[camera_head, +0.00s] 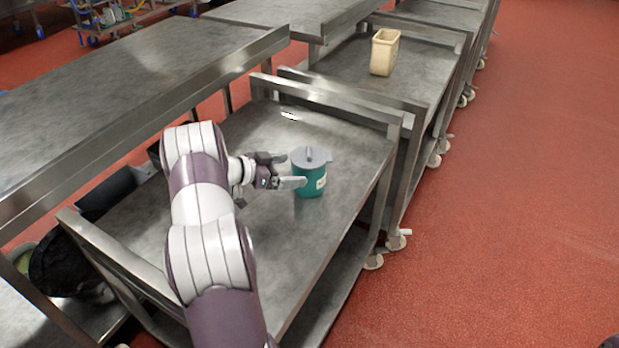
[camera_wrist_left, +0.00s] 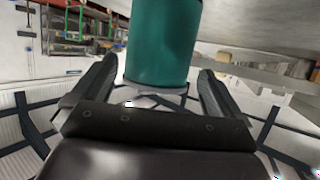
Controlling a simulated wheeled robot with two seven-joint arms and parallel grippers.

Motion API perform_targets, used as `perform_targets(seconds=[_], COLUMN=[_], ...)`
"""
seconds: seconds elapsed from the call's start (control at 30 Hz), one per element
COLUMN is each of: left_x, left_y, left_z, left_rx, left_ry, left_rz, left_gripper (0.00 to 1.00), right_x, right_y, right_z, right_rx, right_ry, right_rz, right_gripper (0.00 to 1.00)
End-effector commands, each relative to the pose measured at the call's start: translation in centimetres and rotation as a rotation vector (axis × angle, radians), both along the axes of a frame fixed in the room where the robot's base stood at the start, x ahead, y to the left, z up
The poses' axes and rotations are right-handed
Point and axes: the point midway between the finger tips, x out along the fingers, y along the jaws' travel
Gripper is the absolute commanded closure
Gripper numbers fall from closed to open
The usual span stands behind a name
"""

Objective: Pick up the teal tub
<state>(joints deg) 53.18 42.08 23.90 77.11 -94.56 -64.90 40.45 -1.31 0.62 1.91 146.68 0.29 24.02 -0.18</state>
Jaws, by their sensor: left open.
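The teal tub (camera_head: 310,180) with a grey lid and a small label stands upright on a steel cart top (camera_head: 255,235) in the head view. My left gripper (camera_head: 290,171) is at the tub's left side, level with its upper part, fingers pointing toward it. In the left wrist view the tub (camera_wrist_left: 162,45) fills the upper middle, between the lines of the two open fingers (camera_wrist_left: 156,85). I cannot tell whether the fingers touch it.
A cream container (camera_head: 384,52) stands on the cart behind. A long steel table (camera_head: 130,85) runs along the left. A small white item (camera_head: 290,115) lies near the cart's back edge. Red floor (camera_head: 520,200) is open on the right.

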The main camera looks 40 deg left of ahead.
Motion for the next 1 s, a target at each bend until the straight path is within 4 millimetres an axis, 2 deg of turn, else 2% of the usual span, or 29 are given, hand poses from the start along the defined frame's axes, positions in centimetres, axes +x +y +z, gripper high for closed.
perform_targets(seconds=[0.23, 0.47, 0.5, 0.57, 0.6, 0.87, 1.0], left_x=[3.5, 3.9, 3.9, 3.9, 3.9, 3.9, 3.9], left_y=[-1.7, -1.8, -1.8, -1.8, -1.8, -1.8, -1.8], left_z=[-1.9, -1.9, -1.9, -1.9, -1.9, -1.8, -1.2], left_rx=[0.001, 0.001, 0.001, 0.001, 0.001, 0.001, 0.002], left_ry=[0.002, 0.001, 0.001, 0.001, 0.001, -0.001, -0.001], left_rz=[-0.002, 0.001, 0.001, 0.001, 0.001, 0.001, 0.0], left_gripper=[0.0, 0.0, 0.13, 0.33, 0.39, 0.39, 0.39], right_x=[0.0, 0.0, 0.0, 0.0, 0.0, 0.0, 0.0], right_y=[0.0, 0.0, 0.0, 0.0, 0.0, 0.0, 0.0], right_z=[-0.4, -0.4, -0.4, -0.4, -0.4, -0.4, -0.2], right_rx=[0.0, 0.0, 0.0, 0.0, 0.0, 0.0, 0.0], right_ry=[0.0, 0.0, 0.0, 0.0, 0.0, 0.0, 0.0], right_rz=[0.0, 0.0, 0.0, 0.0, 0.0, 0.0, 0.0], right_gripper=[0.57, 0.57, 0.57, 0.57, 0.57, 0.57, 0.57])
